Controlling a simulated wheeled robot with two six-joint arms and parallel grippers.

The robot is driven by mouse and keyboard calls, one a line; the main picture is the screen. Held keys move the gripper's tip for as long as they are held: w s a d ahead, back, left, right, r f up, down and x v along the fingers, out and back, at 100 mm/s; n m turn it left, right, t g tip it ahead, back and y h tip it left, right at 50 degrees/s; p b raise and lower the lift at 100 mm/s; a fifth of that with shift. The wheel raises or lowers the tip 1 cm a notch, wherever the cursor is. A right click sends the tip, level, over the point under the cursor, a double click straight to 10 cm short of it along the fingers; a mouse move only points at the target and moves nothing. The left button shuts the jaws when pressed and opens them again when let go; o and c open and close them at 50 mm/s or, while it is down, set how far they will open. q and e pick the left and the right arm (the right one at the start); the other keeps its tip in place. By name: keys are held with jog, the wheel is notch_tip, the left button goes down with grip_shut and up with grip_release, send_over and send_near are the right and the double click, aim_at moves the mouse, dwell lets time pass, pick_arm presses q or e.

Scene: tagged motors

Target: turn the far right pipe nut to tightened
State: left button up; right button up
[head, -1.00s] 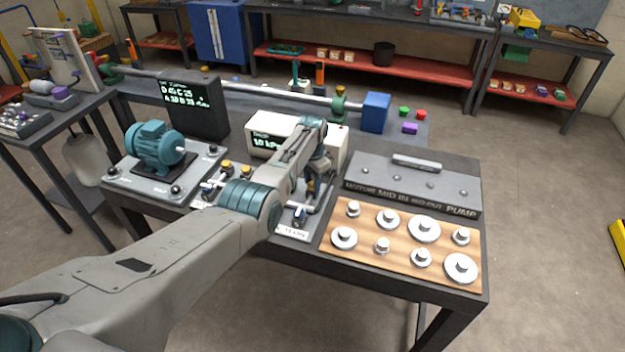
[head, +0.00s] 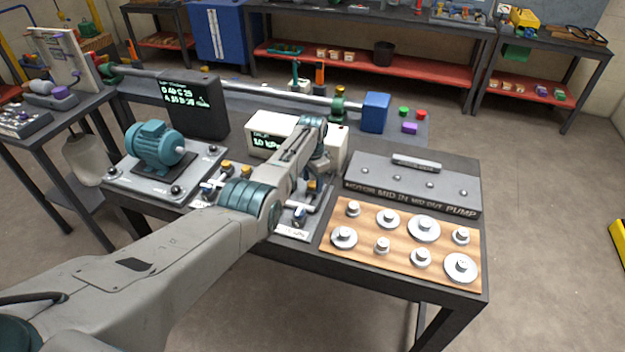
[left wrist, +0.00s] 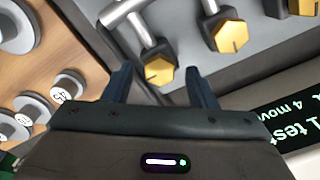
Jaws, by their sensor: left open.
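In the left wrist view a yellow hex pipe nut (left wrist: 160,70) on a silver pipe end sits between the fingers of my left gripper (left wrist: 160,88). The fingers are apart, one on either side of the nut, with gaps visible. It appears to be the far right nut. Two more yellow nuts show there, one beside it (left wrist: 231,37) and one at the top right edge (left wrist: 303,6). In the head view my left gripper (head: 315,178) reaches down over the pipe rig, and its arm hides much of the rig. My right gripper is not in view.
A wooden board (head: 333,247) with several silver knobbed discs lies right of the rig. A white display box (head: 259,127) stands close behind it. A teal motor (head: 154,146) is at the left. A grey sloped panel (head: 450,190) stands behind the board.

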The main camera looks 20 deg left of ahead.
aim_at(312, 183)
pick_arm(q)
notch_tip(312, 183, up, 11)
jog(key=b, duration=0.1)
dwell(0.5)
jog(key=shift+f, duration=0.2)
